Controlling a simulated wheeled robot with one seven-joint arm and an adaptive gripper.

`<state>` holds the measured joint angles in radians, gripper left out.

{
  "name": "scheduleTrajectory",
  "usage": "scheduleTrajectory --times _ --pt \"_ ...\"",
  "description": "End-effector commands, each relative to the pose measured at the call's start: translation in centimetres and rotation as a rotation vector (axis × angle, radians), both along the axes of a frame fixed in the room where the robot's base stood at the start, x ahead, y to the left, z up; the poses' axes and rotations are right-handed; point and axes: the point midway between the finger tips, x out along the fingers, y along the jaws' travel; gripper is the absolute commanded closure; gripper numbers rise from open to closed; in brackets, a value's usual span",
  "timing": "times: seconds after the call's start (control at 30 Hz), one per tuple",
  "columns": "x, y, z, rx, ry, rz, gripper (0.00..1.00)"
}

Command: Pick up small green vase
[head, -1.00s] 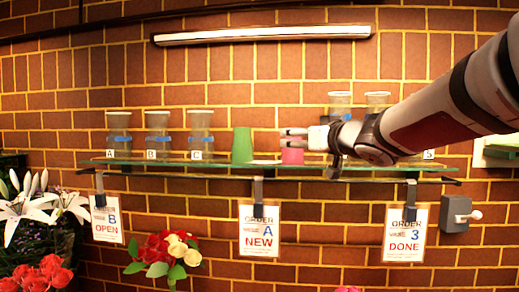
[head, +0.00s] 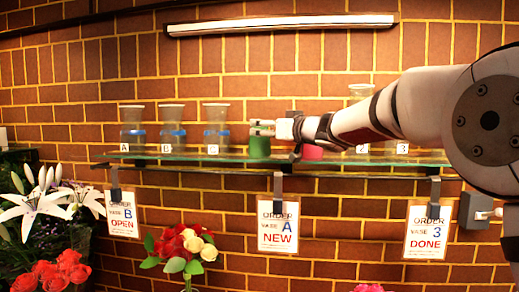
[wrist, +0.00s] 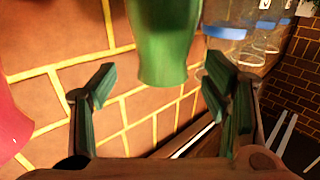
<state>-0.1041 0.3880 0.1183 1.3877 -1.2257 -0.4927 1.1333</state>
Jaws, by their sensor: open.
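The small green vase (head: 260,147) stands on the glass shelf (head: 230,156), just right of the clear vases. My gripper (head: 262,128) is at the vase in the head view and overlaps its upper part. In the wrist view, the green vase (wrist: 165,40) lies between the lines of my two spread fingers (wrist: 160,70), mostly beyond their tips. The gripper is open and holds nothing. I cannot tell whether a finger touches the vase.
A pink vase (head: 312,152) stands close to the right, partly behind my arm. Clear blue-banded vases (head: 215,130) stand to the left, more (head: 360,93) to the right. Order cards (head: 278,227) hang below the shelf edge. Flowers (head: 182,247) stand below. A brick wall is behind.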

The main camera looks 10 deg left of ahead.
Motion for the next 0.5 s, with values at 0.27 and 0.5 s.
scheduleTrajectory --times 0.27,0.5 --pt "2.5 2.5 0.4 0.000 0.000 0.001 0.31" --pt "3.5 3.2 0.3 -0.001 -0.001 0.000 0.31"
